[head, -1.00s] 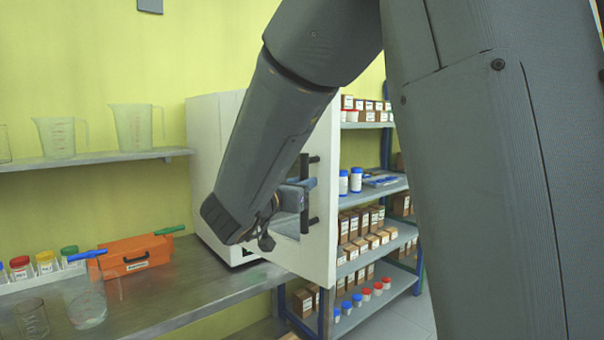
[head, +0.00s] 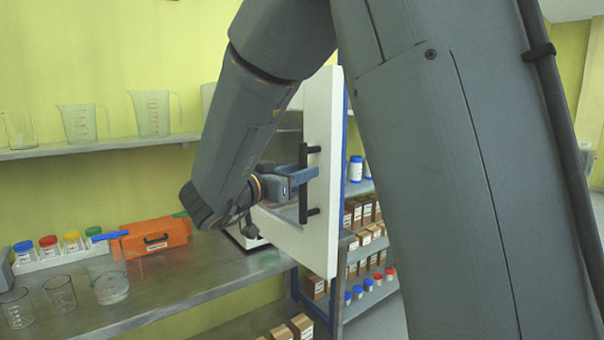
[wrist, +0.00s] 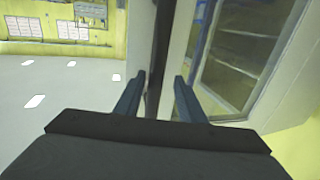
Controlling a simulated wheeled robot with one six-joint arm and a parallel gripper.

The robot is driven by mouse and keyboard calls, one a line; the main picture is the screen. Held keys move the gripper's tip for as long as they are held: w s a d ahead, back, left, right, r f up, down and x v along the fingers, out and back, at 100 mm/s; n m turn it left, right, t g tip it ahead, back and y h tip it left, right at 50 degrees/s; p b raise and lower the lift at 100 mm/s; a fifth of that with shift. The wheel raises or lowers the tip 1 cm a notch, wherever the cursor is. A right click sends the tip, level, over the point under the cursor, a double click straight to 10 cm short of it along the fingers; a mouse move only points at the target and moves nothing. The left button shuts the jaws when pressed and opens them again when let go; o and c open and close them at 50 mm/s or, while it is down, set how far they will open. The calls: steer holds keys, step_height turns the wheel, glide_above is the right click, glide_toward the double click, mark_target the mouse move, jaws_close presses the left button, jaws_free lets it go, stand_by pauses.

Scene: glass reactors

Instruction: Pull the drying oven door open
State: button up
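The drying oven door (head: 325,200) is a white panel standing swung out from the white oven body (head: 212,92), whose dark interior partly shows behind my arm. A black vertical bar handle (head: 303,160) is on the door. My gripper (head: 308,176) is at the middle of this handle, its blue-grey fingers on either side of the bar. In the wrist view, the dark handle (wrist: 157,60) runs between the fingertips (wrist: 160,76), with the door and a glazed opening to the right.
An orange case (head: 155,238), a rack of coloured-lid jars (head: 62,252) and glass beakers (head: 60,293) stand on the metal bench (head: 190,285) at left. A wall shelf (head: 95,145) holds jugs. A storage rack (head: 372,290) with boxes stands behind the door.

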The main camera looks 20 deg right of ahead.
steer(key=shift+s, duration=0.15)
steer(key=b+v, duration=0.2)
steer(key=v, duration=0.5)
steer(key=shift+s+a+b, duration=0.15)
steer(key=shift+a+b, duration=0.1)
steer(key=shift+b, duration=0.05)
steer(key=w+a+f+n+t+y+b, duration=0.1)
steer(key=w+a+f+n+t+y, duration=0.2)
steer(key=w+f+n+t+y, duration=0.35)
steer(key=a+f+n+g+y, duration=0.35)
steer(key=f+y, duration=0.45)
steer(key=f, duration=0.4)
steer(key=s+d+f+n+g+b, duration=0.1)
steer(key=s+d+f+g, duration=0.2)
steer(key=s+f+g, duration=0.2)
steer(key=s+d+f+g+b, duration=0.1)
steer(key=s+f+g, duration=0.4)
steer(key=s+f, duration=0.5)
steer(key=s+d+y, duration=0.1)
steer(key=s, duration=0.7)
steer(key=shift+d+f+n+g, duration=0.35)
steer(key=shift+n+g, duration=0.05)
